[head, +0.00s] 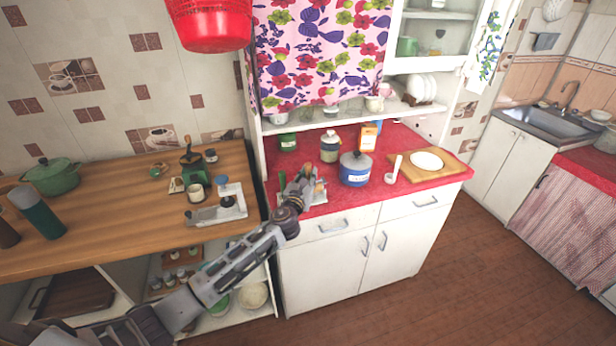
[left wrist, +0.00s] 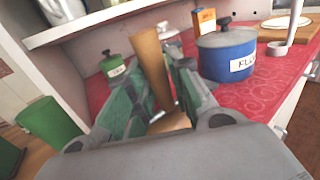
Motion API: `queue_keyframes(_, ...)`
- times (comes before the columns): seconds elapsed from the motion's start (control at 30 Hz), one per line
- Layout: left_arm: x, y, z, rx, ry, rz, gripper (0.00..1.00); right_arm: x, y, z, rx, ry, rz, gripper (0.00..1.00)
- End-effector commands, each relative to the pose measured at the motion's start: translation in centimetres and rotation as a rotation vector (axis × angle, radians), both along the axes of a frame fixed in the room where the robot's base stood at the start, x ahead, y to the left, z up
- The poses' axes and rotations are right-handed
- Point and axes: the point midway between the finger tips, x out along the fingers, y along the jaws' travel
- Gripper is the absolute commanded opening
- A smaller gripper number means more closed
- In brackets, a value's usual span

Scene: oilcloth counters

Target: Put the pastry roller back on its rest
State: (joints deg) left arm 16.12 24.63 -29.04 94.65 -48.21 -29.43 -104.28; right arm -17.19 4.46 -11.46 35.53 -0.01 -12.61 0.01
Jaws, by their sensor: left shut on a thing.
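My left gripper (head: 303,184) is over the red counter, left of the blue pot. In the left wrist view its fingers (left wrist: 158,110) are closed around a tan wooden cylinder (left wrist: 151,62), which looks like the pastry roller. The cylinder stands up between the fingers, slightly tilted; its lower part is partly hidden by them. A white piece with a round base and an upright stem (head: 393,172) stands right of the pot; it also shows in the left wrist view (left wrist: 292,30). I cannot tell whether it is the rest. My right gripper is not in view.
The blue lidded pot (head: 355,169) is close to the right of my gripper. A green jar (head: 288,141), a pale jar (head: 329,146) and an orange box (head: 368,136) stand behind. A board with a white plate (head: 427,161) lies at the right.

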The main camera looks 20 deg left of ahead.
Motion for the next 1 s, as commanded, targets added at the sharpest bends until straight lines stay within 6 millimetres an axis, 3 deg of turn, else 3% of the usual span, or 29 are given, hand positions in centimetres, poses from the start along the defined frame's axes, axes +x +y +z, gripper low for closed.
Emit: queue_keyframes(1.0,0.0,0.0,-1.7,0.0,-0.001,0.0,0.0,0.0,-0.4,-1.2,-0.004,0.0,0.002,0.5)
